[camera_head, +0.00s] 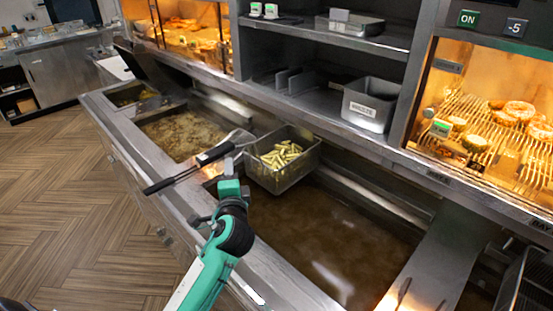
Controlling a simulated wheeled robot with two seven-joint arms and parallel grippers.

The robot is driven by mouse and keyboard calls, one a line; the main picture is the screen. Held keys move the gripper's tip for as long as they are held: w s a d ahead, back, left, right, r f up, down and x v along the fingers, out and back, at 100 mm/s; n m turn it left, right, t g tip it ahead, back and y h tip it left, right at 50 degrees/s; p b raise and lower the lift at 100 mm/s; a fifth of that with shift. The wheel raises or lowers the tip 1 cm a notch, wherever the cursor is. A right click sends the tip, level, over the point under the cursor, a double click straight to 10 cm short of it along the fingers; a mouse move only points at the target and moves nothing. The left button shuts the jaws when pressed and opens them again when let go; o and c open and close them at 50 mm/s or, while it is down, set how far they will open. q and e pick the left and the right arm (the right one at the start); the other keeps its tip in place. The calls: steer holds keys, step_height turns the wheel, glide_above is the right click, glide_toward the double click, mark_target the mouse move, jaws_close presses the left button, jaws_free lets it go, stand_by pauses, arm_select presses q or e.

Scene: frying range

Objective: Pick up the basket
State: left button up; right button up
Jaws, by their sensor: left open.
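The grey metal basket (297,173) holds several yellow-green pieces like fries. It sits at the left end of the wide oil vat, its rim above the dark oil. A long black handle (165,183) reaches left over the fryer's front edge. My left gripper (228,178) is open, close to the handle and left of the basket. Whether its fingers touch or surround the handle cannot be told, as the gripper's own body hides part of this spot. My right gripper is not in view.
The fryer's steel front edge (125,133) runs beside my left arm. Another vat (185,134) with frothy oil lies further left. Shelves hold a labelled metal bin (369,106). A lit warmer (500,130) with doughnuts is at right. The wide vat's oil (325,235) is clear of objects.

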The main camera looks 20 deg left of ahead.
mark_target(229, 150)
arm_select(q)
steer(key=p+x, duration=0.2)
steer(key=x, duration=0.5)
steer(key=shift+w+a+r, duration=0.15)
steer(key=shift+w+r, duration=0.05)
steer(key=shift+w+a+p, duration=0.25)
steer(key=shift+w+p, duration=0.05)
steer(key=shift+w, duration=0.1)
steer(key=shift+w+a, duration=0.1)
steer(key=shift+w, duration=0.05)
steer(key=p+x, duration=0.2)
steer(key=x, duration=0.2)
steer(key=shift+p, duration=0.4)
steer(key=shift+w+a+f, duration=0.15)
steer(key=shift+w+a, duration=0.05)
steer(key=shift+w, duration=0.1)
jaws_close()
